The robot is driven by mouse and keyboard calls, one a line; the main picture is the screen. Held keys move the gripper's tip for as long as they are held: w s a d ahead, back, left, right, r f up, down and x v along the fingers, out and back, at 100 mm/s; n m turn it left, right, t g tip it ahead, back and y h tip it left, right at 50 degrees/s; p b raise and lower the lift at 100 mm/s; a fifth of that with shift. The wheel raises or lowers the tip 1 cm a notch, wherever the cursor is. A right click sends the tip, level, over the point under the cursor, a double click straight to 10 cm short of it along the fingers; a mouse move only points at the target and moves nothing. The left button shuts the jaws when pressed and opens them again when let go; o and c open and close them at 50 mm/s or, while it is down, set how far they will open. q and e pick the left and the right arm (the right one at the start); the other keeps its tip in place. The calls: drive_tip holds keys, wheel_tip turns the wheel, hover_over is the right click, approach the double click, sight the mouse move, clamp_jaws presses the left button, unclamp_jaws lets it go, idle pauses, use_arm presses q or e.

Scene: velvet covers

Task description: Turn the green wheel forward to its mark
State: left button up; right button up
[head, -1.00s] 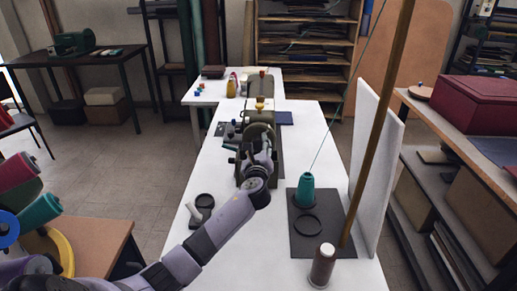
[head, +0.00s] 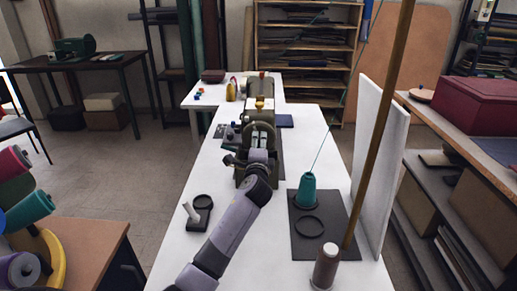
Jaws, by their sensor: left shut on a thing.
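The olive-green wheel (head: 259,127) stands upright at the near end of a sewing machine in the middle of the white table. My left gripper (head: 259,153) is at the lower part of the wheel and shut on it. My gripper and wrist cover part of the wheel, and the fingertips are hard to make out. I cannot make out a mark on the wheel. My right gripper is out of view.
A teal thread cone (head: 307,190) and a brown spool (head: 325,267) stand right of my arm, by a tall wooden pole (head: 377,130). A white panel (head: 378,155) stands beyond them. A small magnifier-like stand (head: 199,214) is left of my forearm.

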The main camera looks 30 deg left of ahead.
use_arm(q)
drive_tip(key=shift+n+b, duration=0.55)
drive_tip(key=shift+n, duration=1.45)
drive_tip(key=o, duration=1.2)
drive_tip(key=shift+c, duration=0.2)
drive_tip(key=v, duration=1.2)
drive_tip(key=shift+f, duration=0.1)
